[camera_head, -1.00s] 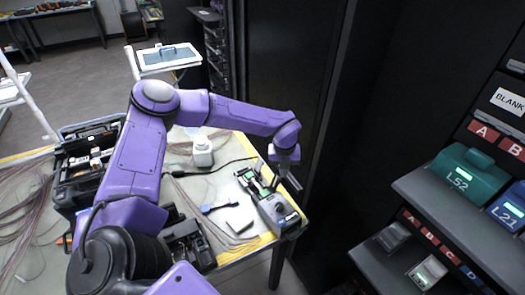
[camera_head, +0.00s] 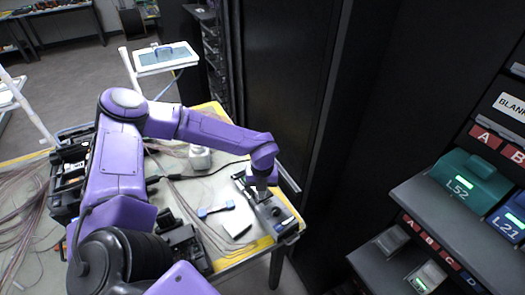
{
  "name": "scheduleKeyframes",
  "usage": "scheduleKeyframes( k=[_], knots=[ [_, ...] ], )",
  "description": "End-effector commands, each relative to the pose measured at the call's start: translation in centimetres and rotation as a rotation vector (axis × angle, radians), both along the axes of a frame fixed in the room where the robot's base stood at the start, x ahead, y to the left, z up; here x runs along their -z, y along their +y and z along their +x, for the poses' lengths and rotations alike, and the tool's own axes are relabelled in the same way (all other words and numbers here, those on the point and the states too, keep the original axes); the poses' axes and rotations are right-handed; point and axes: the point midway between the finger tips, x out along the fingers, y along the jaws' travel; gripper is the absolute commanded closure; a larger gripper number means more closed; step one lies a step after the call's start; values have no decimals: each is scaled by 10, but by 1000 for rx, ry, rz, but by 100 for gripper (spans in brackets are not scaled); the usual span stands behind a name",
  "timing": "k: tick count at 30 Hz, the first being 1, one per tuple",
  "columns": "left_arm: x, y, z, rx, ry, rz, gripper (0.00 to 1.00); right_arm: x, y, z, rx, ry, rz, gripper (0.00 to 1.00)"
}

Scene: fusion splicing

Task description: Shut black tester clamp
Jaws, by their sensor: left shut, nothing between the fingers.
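The tester (camera_head: 279,218) is a grey and black device near the right corner of the table. My left gripper (camera_head: 262,197) is directly over its upper part, pointing down, with its fingers shut and nothing between them. The black clamp on the tester lies under the gripper and is mostly hidden, so I cannot tell whether it is open or shut, or whether the fingers touch it. My right gripper is not in view.
On the table (camera_head: 228,263) are a white bottle (camera_head: 200,157), a blue tool (camera_head: 216,209), a white pad (camera_head: 238,228), a black device (camera_head: 186,243) and loose fibres. A dark cabinet (camera_head: 285,90) stands close behind the tester. Shelves with labelled boxes (camera_head: 470,180) are at right.

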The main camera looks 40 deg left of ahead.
Motion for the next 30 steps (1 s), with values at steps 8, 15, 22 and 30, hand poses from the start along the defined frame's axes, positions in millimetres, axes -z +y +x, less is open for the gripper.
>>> scheduleKeyframes(
  k=[8,15,22,30],
  knots=[
    [2,8,3,6,-21,15,100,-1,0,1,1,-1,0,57],
    [-26,7,7,6,-25,15,100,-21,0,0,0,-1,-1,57],
    [-52,4,12,7,-25,13,100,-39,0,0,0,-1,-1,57],
    [-74,1,16,9,-25,12,100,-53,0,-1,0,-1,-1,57]
  ],
)
